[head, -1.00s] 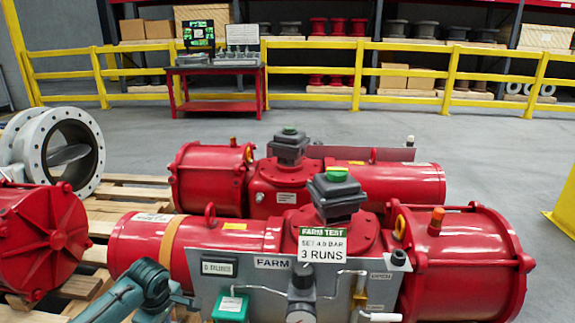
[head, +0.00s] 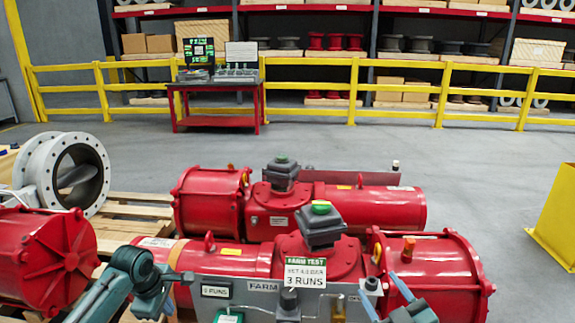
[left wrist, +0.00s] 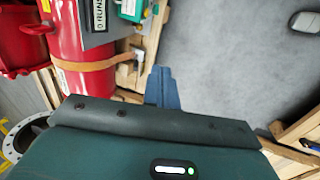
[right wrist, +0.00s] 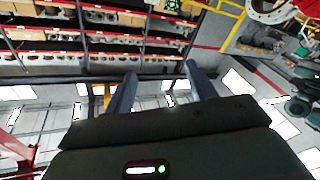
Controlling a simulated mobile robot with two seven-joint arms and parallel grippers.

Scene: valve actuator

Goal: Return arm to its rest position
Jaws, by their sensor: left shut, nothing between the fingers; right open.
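My left arm (head: 130,272) is in the lower left of the head view, in front of the near red valve actuator (head: 255,258). In the left wrist view my left gripper (left wrist: 161,70) is shut and empty, over grey floor beside the pallet edge. My right gripper (head: 381,287) rises at the bottom of the head view, fingers apart and empty, in front of the actuator's right cylinder. In the right wrist view its fingers (right wrist: 160,72) point at shelving with nothing between them.
A control panel (head: 245,290) with a "FARM TEST 3 RUNS" sign (head: 305,272) fronts the near actuator. A second red actuator (head: 375,208) lies behind, on wooden pallets (head: 125,215). A white flanged valve (head: 80,170) stands left. Open floor (head: 460,180) reaches a yellow railing (head: 400,118).

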